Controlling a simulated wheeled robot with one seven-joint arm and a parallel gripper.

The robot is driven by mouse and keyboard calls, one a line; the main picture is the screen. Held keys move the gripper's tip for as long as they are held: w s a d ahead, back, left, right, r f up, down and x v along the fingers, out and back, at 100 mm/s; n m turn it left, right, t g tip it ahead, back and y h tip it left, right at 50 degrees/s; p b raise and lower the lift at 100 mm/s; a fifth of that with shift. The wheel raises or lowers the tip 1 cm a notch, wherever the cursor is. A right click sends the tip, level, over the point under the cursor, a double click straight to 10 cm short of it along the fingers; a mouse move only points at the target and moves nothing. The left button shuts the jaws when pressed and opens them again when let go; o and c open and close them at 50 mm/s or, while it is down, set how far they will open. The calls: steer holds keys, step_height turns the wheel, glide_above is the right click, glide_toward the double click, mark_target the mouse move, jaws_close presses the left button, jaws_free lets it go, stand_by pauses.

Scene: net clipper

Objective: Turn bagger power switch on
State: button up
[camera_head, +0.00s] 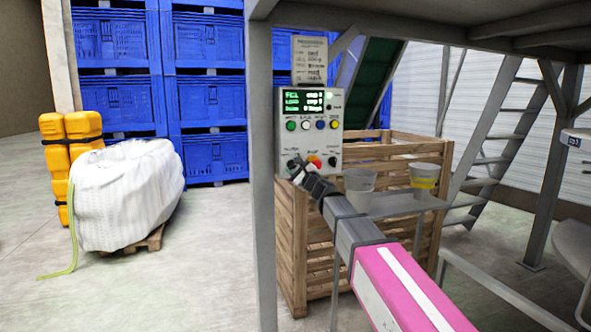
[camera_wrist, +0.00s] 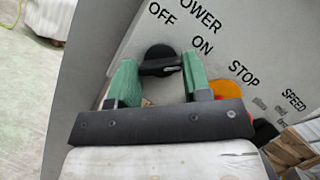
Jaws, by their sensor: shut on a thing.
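The control panel (camera_head: 308,125) is a pale box on a grey post, with a lit screen, a row of coloured buttons and knobs below. The bagger power switch (camera_wrist: 160,57) is a round black knob with a raised bar, under the printed POWER, OFF and ON labels. The bar lies nearly level across the wrist picture; I cannot tell which label it points to. My gripper (camera_wrist: 158,70) has its green fingers on both ends of the bar, shut on it. In the head view my gripper (camera_head: 297,172) is at the panel's lower left and hides the switch.
An orange and red stop button (camera_wrist: 230,93) sits right of the switch, close to my right finger. A wooden crate (camera_head: 400,155) and two buckets (camera_head: 358,182) on a shelf stand by the panel. A white bulk bag (camera_head: 125,195) and blue bins (camera_head: 120,100) are left.

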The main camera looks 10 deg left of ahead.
steer(key=o, duration=0.9)
steer(key=shift+s+d, duration=0.1)
steer(key=v, duration=1)
steer(key=shift+s+d+f, duration=0.15)
steer(key=shift+s+d, duration=0.1)
